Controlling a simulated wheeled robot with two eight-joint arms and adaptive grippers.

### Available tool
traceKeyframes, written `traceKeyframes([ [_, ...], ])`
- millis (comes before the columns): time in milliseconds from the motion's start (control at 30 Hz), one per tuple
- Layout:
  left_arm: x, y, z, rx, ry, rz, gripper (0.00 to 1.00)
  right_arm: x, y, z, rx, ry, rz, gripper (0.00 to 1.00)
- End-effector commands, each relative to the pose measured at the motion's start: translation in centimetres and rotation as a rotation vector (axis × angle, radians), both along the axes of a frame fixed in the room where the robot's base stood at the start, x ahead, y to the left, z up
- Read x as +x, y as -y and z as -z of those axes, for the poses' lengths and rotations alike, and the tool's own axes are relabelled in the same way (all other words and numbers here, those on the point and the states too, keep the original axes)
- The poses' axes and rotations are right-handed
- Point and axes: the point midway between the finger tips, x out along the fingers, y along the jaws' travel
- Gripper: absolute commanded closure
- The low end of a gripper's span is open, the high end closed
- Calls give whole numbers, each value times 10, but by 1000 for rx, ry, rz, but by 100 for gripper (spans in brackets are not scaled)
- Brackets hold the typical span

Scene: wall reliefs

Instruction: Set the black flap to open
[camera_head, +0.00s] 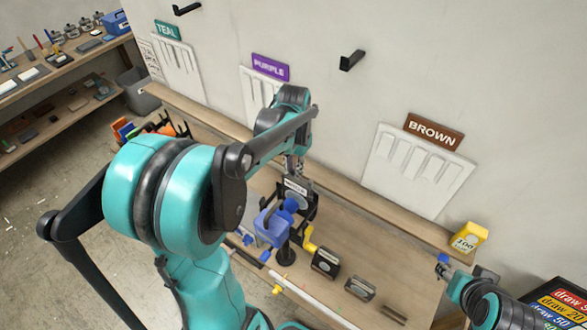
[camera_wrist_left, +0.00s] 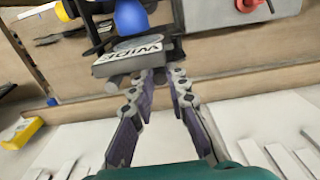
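I cannot single out the black flap with certainty. A black-framed fixture (camera_head: 310,208) with a pale label stands on the bench below my left gripper (camera_head: 293,172). In the left wrist view a grey block (camera_wrist_left: 130,58) reads "WIDE". The fingertips of my left gripper (camera_wrist_left: 160,76) come close together right at its lower edge, by a short grey bar. Whether they touch or pinch it is unclear. My right gripper (camera_head: 443,264) is at the right, above the bench's right end, away from the fixture; its fingers are too small to read.
A blue box-like part (camera_head: 270,228) is beside the fixture. A yellow lever (camera_head: 309,238) and dark labelled blocks (camera_head: 325,263) (camera_head: 360,288) stand to its right. A yellow block (camera_head: 469,237) is on the ledge. White slotted panels and black hooks (camera_head: 351,60) are on the wall.

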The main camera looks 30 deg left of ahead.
Motion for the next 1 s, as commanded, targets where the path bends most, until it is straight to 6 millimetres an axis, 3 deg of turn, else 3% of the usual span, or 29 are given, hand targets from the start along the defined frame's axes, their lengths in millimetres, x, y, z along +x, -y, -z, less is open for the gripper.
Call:
traceKeyframes([
  [533,3,0,1,0,0,-72,100,0,0,6,0,0,0,54],
  [1000,15,-5,2,0,0,-460,100,0,0,28,0,0,0,54],
])
